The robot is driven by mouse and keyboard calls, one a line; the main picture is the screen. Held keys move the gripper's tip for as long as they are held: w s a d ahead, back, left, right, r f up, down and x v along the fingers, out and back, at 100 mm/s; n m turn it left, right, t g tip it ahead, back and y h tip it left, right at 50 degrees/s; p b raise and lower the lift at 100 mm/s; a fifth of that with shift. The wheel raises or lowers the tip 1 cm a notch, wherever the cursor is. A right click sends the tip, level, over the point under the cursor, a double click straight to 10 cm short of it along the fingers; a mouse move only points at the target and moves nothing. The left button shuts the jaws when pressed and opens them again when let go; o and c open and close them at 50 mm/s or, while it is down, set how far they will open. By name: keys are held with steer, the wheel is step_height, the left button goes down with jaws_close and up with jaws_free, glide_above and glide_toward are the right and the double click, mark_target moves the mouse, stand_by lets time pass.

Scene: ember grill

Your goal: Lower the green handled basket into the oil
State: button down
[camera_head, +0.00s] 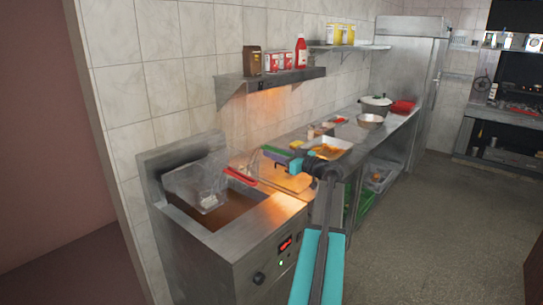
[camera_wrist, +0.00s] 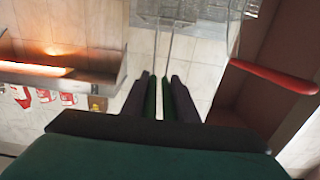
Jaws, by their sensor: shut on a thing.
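My gripper (camera_head: 283,156) is shut on the green handle (camera_wrist: 168,100), which shows between the dark fingers in the wrist view. Two thin wire rods run from the handle to a mesh basket (camera_wrist: 180,10) at the top edge of the wrist view, cut off there. In the head view the wire basket (camera_head: 193,177) is over the fryer's left part, apparently above the brown oil (camera_head: 222,213). Its exact height over the oil is hard to tell. A red handle (camera_head: 240,176) lies over the fryer beside it, also in the wrist view (camera_wrist: 275,76).
The steel fryer (camera_head: 262,222) has a raised back panel and front controls. A wall shelf (camera_head: 272,84) with bottles and boxes hangs above. A counter with a pan (camera_head: 370,121) and a lidded pot (camera_head: 375,103) continues to the right. Open floor (camera_head: 440,225) lies at the right.

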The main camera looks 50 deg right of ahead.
steer(key=shift+s+r, duration=0.1)
steer(key=shift+s, duration=0.4)
steer(key=shift+w+r+p, duration=0.55)
steer(key=shift+p, duration=0.05)
steer(key=shift+w+d+r+g+p, duration=0.15)
steer(key=shift+w+g+p, duration=0.15)
steer(key=shift+w+p, duration=0.15)
step_height(320, 180, down, 23)
steer(key=b, duration=1.1)
stand_by(1.5)
steer(key=shift+f+b, duration=0.8)
steer(key=shift+b, duration=0.65)
stand_by(0.6)
